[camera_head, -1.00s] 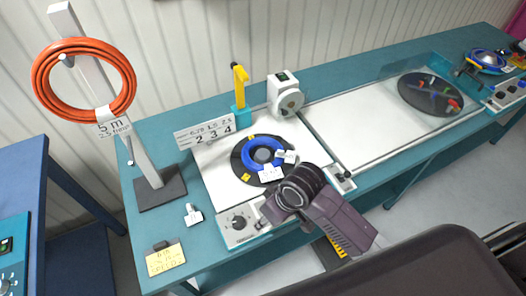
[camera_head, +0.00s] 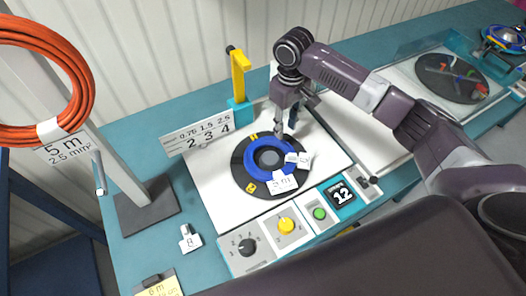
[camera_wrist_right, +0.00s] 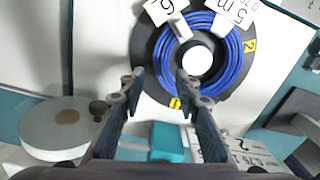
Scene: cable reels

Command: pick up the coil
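A blue cable coil (camera_head: 256,176) lies flat on the black round plate (camera_head: 238,165) of the winding station, with two white tags on its right and front parts. It also shows in the right wrist view (camera_wrist_right: 233,65). My right gripper (camera_head: 282,133) points down at the coil's back edge. In the right wrist view its two fingers (camera_wrist_right: 160,76) are apart, with the coil's near edge between or just beyond the tips. I cannot tell whether they reach down around it. Nothing is visibly gripped. My left gripper is not in view.
An orange coil (camera_head: 82,95) hangs on a grey stand (camera_head: 150,205) at left. A yellow-topped post (camera_head: 239,75) and a number sign (camera_head: 198,137) stand behind the plate. Knobs and a green button (camera_head: 319,213) line the front panel. Another station is at right.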

